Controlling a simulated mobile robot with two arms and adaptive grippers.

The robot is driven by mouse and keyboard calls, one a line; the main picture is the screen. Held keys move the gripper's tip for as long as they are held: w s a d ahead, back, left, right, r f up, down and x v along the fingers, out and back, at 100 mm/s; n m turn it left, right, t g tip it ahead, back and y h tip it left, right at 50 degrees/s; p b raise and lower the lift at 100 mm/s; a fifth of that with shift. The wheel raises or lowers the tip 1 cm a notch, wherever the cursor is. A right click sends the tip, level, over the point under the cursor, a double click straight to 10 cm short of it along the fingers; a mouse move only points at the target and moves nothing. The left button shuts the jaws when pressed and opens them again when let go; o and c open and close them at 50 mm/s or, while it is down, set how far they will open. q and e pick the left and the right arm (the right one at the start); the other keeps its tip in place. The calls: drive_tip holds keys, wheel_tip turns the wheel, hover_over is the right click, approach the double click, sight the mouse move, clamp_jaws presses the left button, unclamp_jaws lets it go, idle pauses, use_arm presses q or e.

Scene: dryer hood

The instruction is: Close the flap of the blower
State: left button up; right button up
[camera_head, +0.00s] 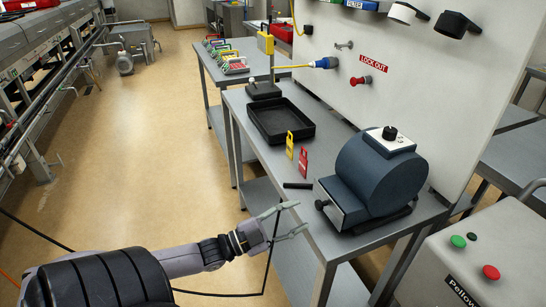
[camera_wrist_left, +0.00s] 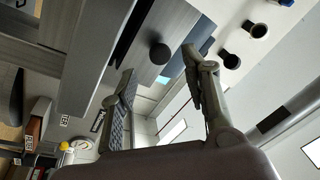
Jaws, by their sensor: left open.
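The blower (camera_head: 383,172) is a dark blue rounded housing with a grey front, standing on the grey metal table at the right. A light grey sloped panel (camera_head: 342,200), apparently its flap, is at its lower front, with a small black knob at the left. I cannot tell how far the flap stands open. My left gripper (camera_head: 298,217) is open and empty, left of and apart from the blower, by the table edge. In the left wrist view, a round black knob (camera_wrist_left: 160,54) shows near the line between the open fingers (camera_wrist_left: 158,65). My right gripper is out of view.
A white wall panel (camera_head: 420,80) rises behind. A control box (camera_head: 478,265) stands at the lower right. The floor left of the table is clear.

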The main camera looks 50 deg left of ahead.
use_arm(q)
drive_tip(key=v, duration=0.6)
drive_tip(key=shift+s, duration=0.3)
drive_tip(key=shift+a, duration=0.15)
